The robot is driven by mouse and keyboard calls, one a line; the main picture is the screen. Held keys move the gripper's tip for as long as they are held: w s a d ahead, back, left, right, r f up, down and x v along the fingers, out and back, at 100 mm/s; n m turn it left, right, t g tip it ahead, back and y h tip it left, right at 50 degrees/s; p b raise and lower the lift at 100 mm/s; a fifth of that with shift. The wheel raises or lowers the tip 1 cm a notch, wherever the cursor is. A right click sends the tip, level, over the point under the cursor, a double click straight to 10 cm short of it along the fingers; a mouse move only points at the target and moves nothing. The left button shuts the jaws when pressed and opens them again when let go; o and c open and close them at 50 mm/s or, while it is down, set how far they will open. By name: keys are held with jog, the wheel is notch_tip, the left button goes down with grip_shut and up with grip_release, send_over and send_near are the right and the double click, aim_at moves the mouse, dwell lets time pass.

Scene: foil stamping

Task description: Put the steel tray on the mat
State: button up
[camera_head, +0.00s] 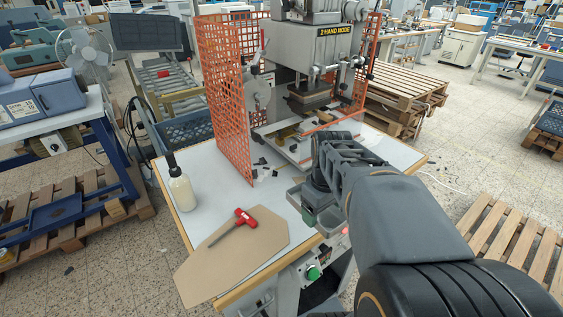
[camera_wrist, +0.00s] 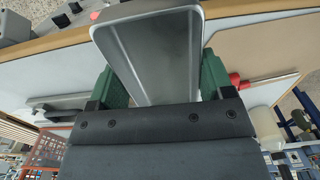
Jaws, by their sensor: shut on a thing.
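The steel tray (camera_wrist: 155,50) is a shallow grey metal tray with rounded corners, held by my gripper (camera_wrist: 161,80). Its green fingers are shut on the tray, one at each side in the wrist view. In the head view the tray (camera_head: 294,198) shows in part beside my gripper (camera_head: 308,212), over the table's right front edge; my arm hides the rest. The mat (camera_head: 205,273) is a flat tan sheet on the front of the table, left of my gripper. It also shows in the wrist view (camera_wrist: 262,45).
A red-handled tool (camera_head: 243,217) lies on the mat's far part. A white bottle with a dark top (camera_head: 181,188) stands at the table's left. The stamping press (camera_head: 325,55) and its orange mesh guard (camera_head: 228,100) stand behind. The mat's near part is bare.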

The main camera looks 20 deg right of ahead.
jog(key=p, duration=0.4)
send_near(277, 192)
jog(key=s, duration=0.1)
jog(key=shift+w+f+p, duration=0.45)
jog(key=shift+f, duration=0.25)
jog(key=shift+f+p, duration=0.5)
jog(key=shift+f, duration=1.8)
jog(key=shift+w+f+p, duration=0.15)
jog(key=shift+f+p, duration=0.15)
jog(key=shift+f, duration=0.1)
jog(key=shift+f, duration=0.15)
jog(key=shift+f+b, duration=0.15)
jog(key=shift+b, duration=0.15)
jog(key=o, duration=1)
